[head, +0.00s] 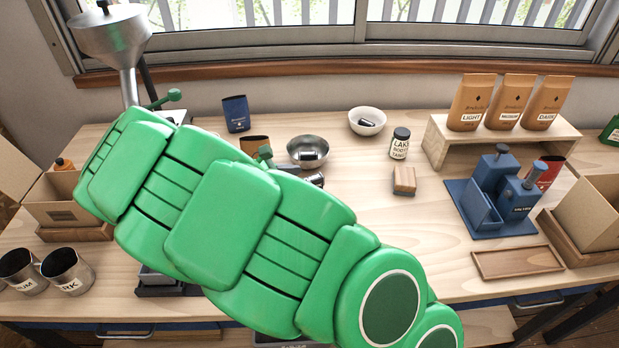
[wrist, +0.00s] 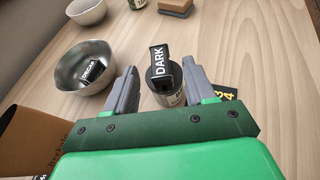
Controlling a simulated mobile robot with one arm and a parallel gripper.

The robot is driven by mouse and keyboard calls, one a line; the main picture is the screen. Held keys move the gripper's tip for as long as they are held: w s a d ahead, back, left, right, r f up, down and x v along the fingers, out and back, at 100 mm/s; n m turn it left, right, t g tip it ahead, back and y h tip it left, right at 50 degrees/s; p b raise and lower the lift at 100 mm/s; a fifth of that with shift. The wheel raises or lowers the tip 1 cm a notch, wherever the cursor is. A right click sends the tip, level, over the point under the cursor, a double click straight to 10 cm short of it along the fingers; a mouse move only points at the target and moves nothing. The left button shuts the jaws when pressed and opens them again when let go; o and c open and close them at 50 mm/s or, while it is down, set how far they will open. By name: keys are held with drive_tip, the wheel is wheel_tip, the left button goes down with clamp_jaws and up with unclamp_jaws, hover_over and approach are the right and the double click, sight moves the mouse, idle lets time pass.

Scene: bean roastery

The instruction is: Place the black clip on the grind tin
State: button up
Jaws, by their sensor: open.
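A black clip with a white DARK label (wrist: 160,62) is at the top of a small metal tin (wrist: 172,98) in the wrist view. It appears to rest on the tin, though the contact is not clear. My gripper (wrist: 159,68) is open, with one grey finger on each side of the clip and tin. In the head view my green arm hides most of the tin; a bit of metal (head: 316,179) shows at its edge. A second black labelled clip (wrist: 93,70) lies in the steel bowl (wrist: 66,78), left of my gripper.
A brown container (wrist: 28,140) and a dark card with yellow print (wrist: 226,92) lie close to my gripper. A white bowl (head: 366,115), a labelled jar (head: 400,143) and a wooden block (head: 404,180) stand beyond.

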drive_tip(key=v, duration=0.6)
drive_tip(key=shift+a, duration=0.15)
